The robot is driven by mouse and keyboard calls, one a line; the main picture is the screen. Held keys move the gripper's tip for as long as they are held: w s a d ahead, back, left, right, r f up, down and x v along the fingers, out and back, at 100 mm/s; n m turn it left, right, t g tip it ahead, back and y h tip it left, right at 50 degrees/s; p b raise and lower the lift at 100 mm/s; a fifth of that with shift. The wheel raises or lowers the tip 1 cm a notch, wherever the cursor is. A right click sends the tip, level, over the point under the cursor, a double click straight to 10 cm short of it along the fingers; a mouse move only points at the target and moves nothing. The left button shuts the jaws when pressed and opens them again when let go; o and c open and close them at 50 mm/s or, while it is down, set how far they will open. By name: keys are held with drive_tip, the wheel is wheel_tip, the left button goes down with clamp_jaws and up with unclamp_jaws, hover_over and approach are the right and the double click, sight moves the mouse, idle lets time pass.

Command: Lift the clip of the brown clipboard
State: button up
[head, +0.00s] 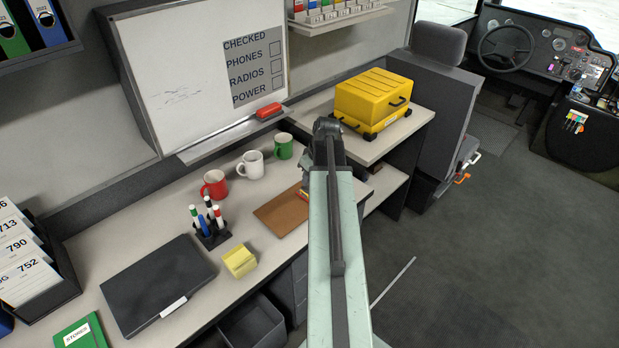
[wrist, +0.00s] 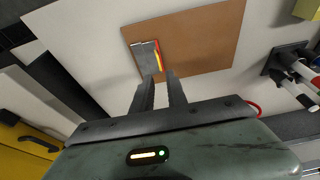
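The brown clipboard (head: 280,214) lies flat on the light desk, partly hidden by my arm in the head view. In the wrist view the clipboard (wrist: 205,38) fills the upper middle. Its grey metal clip (wrist: 147,58), with a red and yellow edge, sits at the board's near left edge and looks lowered. My gripper (wrist: 159,76) is open and empty, its two fingers apart, with the tips close to the clip's lower end. I cannot tell whether they touch it. The head view mostly hides my gripper behind my arm.
Red (head: 215,184), white (head: 251,165) and green (head: 283,146) mugs stand behind the clipboard. A pen holder (head: 210,232), yellow notes (head: 239,261) and a black laptop-like case (head: 157,284) lie left. A yellow case (head: 371,100) stands on the right-hand counter.

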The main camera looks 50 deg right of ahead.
drive_tip(key=shift+b+x, duration=3.9)
drive_tip(key=shift+x, duration=0.15)
drive_tip(key=shift+d, duration=0.1)
clamp_jaws()
